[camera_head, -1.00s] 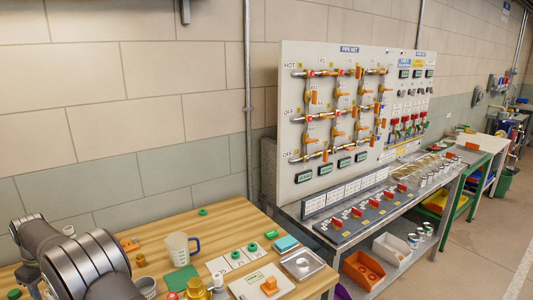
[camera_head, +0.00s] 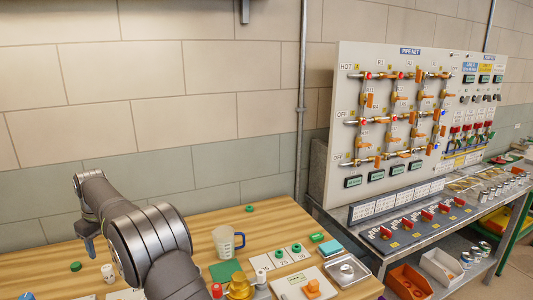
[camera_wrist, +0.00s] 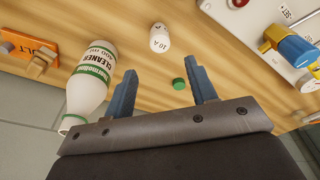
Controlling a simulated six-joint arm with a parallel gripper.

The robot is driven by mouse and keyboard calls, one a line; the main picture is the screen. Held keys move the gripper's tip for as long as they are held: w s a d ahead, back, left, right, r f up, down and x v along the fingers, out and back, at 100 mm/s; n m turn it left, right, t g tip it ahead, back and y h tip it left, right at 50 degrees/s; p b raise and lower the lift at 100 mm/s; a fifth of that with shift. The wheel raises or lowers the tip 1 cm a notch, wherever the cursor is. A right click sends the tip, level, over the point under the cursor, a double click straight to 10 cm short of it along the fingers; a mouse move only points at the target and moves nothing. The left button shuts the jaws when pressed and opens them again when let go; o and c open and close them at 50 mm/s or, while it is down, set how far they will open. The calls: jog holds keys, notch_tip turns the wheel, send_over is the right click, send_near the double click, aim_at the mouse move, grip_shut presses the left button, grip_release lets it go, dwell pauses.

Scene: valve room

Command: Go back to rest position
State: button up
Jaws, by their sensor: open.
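My gripper (camera_wrist: 163,92) shows in the wrist view with its two blue fingers apart and nothing between them. It is above the wooden table (camera_wrist: 140,20). In the head view my arm reaches over the left part of the table, and my gripper (camera_head: 89,247) points down there, partly hidden by the arm. A green cap (camera_wrist: 179,84) lies on the table between the fingertips in the wrist view, apart from them.
A white cylinder marked 10 A (camera_wrist: 160,38) is just beyond the fingers. Bare wood shows at the table's back.

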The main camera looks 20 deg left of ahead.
aim_at(105, 267)
jog(key=f, duration=0.4)
jog(key=a+f, duration=0.1)
jog(key=f, duration=0.6)
jog(key=shift+a+f, duration=0.35)
notch_tip(105, 267, up, 4)
jog(key=shift+r, duration=0.25)
jog(key=w+d+r, duration=0.7)
jog(key=d, duration=0.3)
jog(key=w+d+f, duration=0.1)
jog(key=w+d, duration=0.9)
jog(key=d, duration=0.3)
jog(key=shift+m, duration=0.3)
jog(key=s+a+f, duration=0.1)
jog(key=a+f, duration=0.1)
jog(key=a, duration=0.1)
jog(key=s+a+f, duration=0.2)
jog(key=a, duration=0.2)
jog(key=s+a+f, duration=0.1)
jog(key=a+f, duration=0.2)
jog(key=shift+s+a, duration=0.15)
jog(key=shift+a, duration=0.05)
jog(key=shift+f, duration=1.3)
